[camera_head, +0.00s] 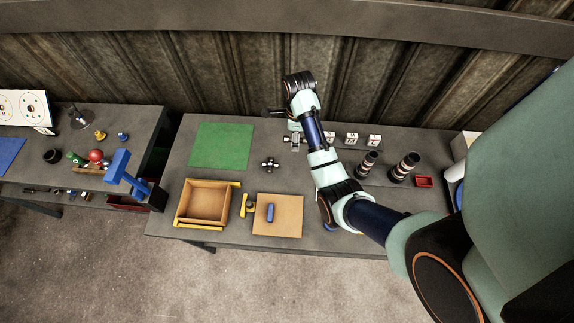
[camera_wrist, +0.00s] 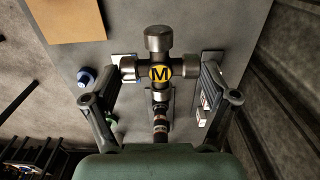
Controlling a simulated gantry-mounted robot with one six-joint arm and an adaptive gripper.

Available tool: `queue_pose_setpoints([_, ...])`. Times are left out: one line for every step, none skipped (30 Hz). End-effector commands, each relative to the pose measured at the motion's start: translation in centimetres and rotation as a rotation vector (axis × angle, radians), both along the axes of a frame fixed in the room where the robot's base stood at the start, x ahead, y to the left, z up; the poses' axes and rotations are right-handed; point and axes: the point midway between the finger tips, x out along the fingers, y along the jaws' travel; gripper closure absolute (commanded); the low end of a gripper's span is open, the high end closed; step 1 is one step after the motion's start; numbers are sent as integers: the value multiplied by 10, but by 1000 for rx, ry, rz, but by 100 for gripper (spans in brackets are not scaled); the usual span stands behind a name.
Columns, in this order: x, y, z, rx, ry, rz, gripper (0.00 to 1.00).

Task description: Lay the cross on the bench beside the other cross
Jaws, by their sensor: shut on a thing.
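My gripper (camera_wrist: 163,72) is shut on a dark metal cross (camera_wrist: 158,42) with a yellow disc marked M at its centre. The fingers close on the two opposite side arms of the cross, with another arm pointing up in the wrist view. In the head view the held cross (camera_head: 294,138) is small and partly hidden by my gripper, over the back middle of the bench (camera_head: 237,178). I cannot tell its height above the bench.
The green mat (camera_head: 221,145) is at the back left. In front are an open wooden box (camera_head: 205,202) and a board (camera_head: 285,226) with a blue piece.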

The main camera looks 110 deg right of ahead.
Motion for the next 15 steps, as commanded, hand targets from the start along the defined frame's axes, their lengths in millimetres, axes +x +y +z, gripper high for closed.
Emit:
queue_pose_setpoints([-2, 0, 1, -1, 0, -4, 67])
queue_pose_setpoints([-2, 0, 0, -1, 0, -4, 67])
queue_pose_setpoints([-2, 0, -2, -1, 0, -4, 67])
queue_pose_setpoints([-1, 0, -6, -1, 0, -4, 67])
queue_pose_setpoints([-1, 0, -12, -1, 0, -3, 67])
queue_pose_setpoints([-1, 0, -21, 0, 0, -3, 67])
queue_pose_setpoints([-1, 1, -30, 0, 0, -3, 67])
queue_pose_setpoints([-1, 0, -40, 0, 0, -3, 67])
queue_pose_setpoints([-1, 1, -49, 1, 0, -3, 67])
queue_pose_setpoints([-1, 1, -56, 3, 0, -2, 67])
queue_pose_setpoints([-1, 2, -66, 3, 0, -2, 67])
queue_pose_setpoints([-1, 1, -75, 4, 0, -2, 67])
queue_pose_setpoints([-1, 2, -83, 5, 0, -2, 67])
queue_pose_setpoints([-1, 2, -92, 5, 0, -2, 67])
queue_pose_setpoints([-1, 2, -105, 4, 0, -2, 67])
